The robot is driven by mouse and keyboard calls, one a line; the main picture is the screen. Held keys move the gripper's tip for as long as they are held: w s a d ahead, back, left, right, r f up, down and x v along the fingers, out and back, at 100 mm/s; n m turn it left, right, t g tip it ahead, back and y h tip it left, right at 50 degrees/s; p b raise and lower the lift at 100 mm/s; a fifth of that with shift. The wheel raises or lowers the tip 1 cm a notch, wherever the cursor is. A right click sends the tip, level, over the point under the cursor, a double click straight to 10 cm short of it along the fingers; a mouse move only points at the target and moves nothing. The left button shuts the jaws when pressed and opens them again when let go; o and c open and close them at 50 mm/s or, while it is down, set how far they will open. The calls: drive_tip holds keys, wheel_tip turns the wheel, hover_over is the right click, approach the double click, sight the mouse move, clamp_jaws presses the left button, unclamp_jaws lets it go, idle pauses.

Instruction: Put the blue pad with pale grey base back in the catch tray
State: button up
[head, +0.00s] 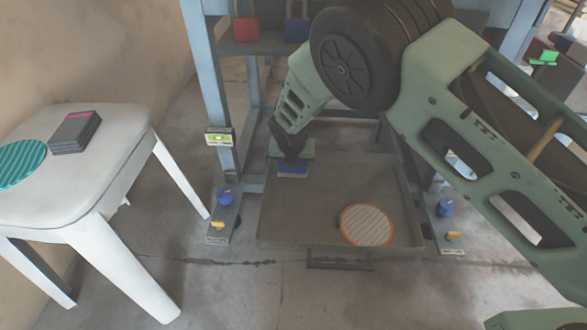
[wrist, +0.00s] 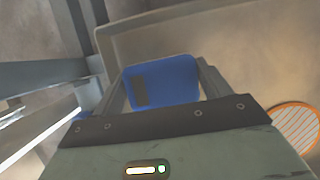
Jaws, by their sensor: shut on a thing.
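The blue pad (wrist: 178,82) is between the two fingers of my gripper (wrist: 160,88) in the wrist view. In the head view the blue pad (head: 293,168) shows just below my gripper (head: 292,160), with a pale edge under the blue. My gripper is shut on it. The catch tray (head: 268,226) is a wide grey-brown tray on the floor under the press. The pad is over the tray's back left part, near its left wall. I cannot tell whether the pad touches the tray floor.
An orange-rimmed striped disc (head: 367,225) lies in the tray's front right. The blue press frame (head: 208,80) stands around the tray's back. A white stool (head: 100,180) at left holds a teal disc (head: 20,162) and a dark grey block (head: 75,132). The tray's middle is clear.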

drive_tip(key=shift+w+f+b, duration=0.1)
drive_tip(key=shift+w+b, duration=0.3)
drive_tip(key=shift+w, duration=0.25)
drive_tip(key=shift+b+x, duration=1)
drive_tip(key=shift+b, duration=0.1)
drive_tip(key=shift+f, duration=0.5)
drive_tip(key=shift+f, duration=0.15)
drive_tip(key=o, duration=0.9)
drive_tip(key=shift+f+b, duration=0.15)
drive_tip(key=shift+b, duration=0.5)
drive_tip(key=p+v, duration=0.3)
drive_tip(key=v, duration=0.1)
drive_tip(key=p+v, duration=0.3)
drive_tip(key=v, duration=0.1)
drive_tip(key=p+v, duration=0.4)
drive_tip(key=shift+d, duration=0.35)
